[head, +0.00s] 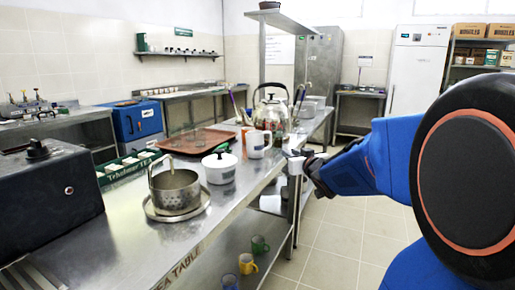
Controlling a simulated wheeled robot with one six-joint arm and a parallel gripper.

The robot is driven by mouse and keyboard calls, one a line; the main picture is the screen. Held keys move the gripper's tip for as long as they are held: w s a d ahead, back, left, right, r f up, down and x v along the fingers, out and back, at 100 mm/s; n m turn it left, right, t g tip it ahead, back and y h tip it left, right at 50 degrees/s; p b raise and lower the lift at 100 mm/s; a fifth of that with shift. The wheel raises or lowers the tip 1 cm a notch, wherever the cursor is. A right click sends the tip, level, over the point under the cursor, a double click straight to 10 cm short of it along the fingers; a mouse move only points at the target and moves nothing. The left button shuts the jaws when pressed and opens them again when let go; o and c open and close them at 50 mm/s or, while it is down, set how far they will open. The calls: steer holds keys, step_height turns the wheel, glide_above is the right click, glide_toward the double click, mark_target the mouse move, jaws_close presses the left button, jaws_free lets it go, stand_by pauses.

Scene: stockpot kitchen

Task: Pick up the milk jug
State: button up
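A white jug (256,144) with an orange mark stands upright on the long steel table, near its right edge. It looks like the milk jug. My gripper (300,165) is to the right of the jug, just beyond the table's right edge, and apart from it. The gripper is small and dark here. A small pale patch shows at its tip, and I cannot tell whether this is a finger or a separate thing. I cannot tell whether the fingers are open or shut.
A large kettle (271,110) stands behind the jug. A white lidded pot (220,168) and a steel strainer pot (175,190) are nearer on the steel table (120,245). Mugs sit on the lower shelf. The floor at right is clear.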

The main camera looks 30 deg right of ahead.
mark_target(271, 139)
steer(key=shift+n+t+y, duration=0.4)
steer(key=shift+t+y, duration=0.3)
steer(key=shift+y, duration=0.1)
steer(key=w, duration=0.4)
steer(key=w+d, duration=0.1)
steer(key=w, duration=0.4)
steer(key=w+d, duration=0.1)
steer(key=w, duration=0.4)
steer(key=shift+r, duration=0.4)
steer(key=w, duration=0.4)
steer(key=shift+w+f, duration=0.15)
steer(key=shift+f, duration=0.25)
steer(key=shift+w, duration=0.45)
steer(key=shift+c, duration=0.4)
steer(key=shift+r, duration=0.1)
jaws_close()
